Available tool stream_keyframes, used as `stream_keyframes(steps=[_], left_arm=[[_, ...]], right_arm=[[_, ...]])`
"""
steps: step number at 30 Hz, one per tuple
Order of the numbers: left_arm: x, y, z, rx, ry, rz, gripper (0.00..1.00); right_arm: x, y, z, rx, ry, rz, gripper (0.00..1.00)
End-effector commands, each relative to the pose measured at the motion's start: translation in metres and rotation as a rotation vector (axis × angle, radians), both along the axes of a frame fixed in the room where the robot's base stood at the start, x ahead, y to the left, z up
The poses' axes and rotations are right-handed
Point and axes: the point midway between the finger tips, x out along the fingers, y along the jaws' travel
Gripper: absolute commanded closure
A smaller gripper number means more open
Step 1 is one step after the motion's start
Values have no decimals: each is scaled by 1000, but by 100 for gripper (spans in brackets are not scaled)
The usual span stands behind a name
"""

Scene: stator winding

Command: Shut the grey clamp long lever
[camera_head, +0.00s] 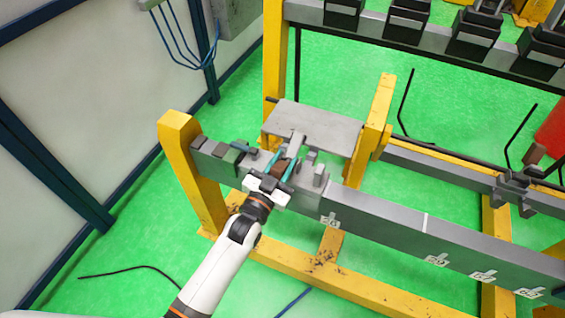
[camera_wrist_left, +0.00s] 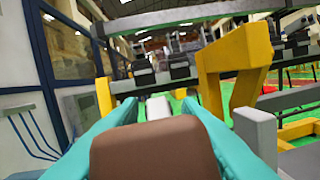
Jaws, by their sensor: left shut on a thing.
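The grey clamp long lever (camera_head: 297,145) is on the grey beam of the frame, and its bar slopes up from my gripper toward a flat grey plate. Its brown grip (camera_wrist_left: 152,148) fills the lower middle of the left wrist view, with the grey bar (camera_wrist_left: 158,107) beyond it. My left gripper (camera_head: 286,163) has its two teal fingers shut on the brown grip, one on each side. The clamp's base is partly hidden by the gripper. My right gripper is in neither view.
The flat grey plate (camera_head: 325,127) lies just behind the clamp. Yellow posts stand left (camera_head: 180,140) and right (camera_head: 372,130) of it. A small grey upright block (camera_head: 319,175) stands close to the gripper's right. The long grey beam (camera_head: 400,229) runs rightward.

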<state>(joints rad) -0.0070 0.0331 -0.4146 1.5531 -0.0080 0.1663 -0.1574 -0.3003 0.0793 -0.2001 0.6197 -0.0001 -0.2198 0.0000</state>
Motion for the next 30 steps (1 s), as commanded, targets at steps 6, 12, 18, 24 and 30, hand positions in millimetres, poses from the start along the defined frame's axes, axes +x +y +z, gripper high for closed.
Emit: stream_keyframes(steps=[6, 12, 18, 24, 30], left_arm=[[3, 1, 6, -1, -14, 3, 100], [2, 1, 5, -2, -12, 3, 53], [1, 1, 2, 0, -6, 1, 49], [-5, 3, -1, 0, -2, 1, 49], [-37, 17, -8, 1, 0, 1, 49]], right_arm=[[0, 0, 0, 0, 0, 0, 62], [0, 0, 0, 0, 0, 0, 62], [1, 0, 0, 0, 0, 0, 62], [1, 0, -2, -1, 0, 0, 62], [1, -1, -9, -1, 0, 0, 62]])
